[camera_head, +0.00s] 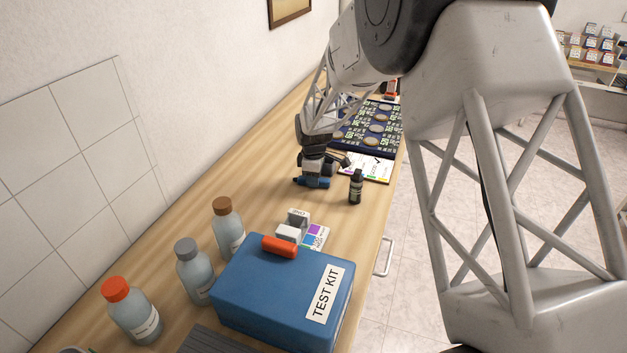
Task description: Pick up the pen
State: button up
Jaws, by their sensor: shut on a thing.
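My gripper (312,174) is at the far part of the counter, pointing down. It is shut on a short, dark blue object that looks like the pen (318,183), which lies crosswise under the fingers. The pen's middle is partly hidden by the gripper. The pen is at or just above the counter top; I cannot tell if it touches the wood.
A small dark bottle (356,187) stands close to the right of my gripper. A white card (372,170) and a dark blue patterned panel (366,128) lie behind. Nearer are a blue test kit box (250,300) and capped bottles (193,270). The wall (200,90) borders the counter's left.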

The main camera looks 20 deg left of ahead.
notch_tip(320, 180, up, 10)
dwell(0.6)
jog(key=shift+f, duration=0.1)
dwell(0.7)
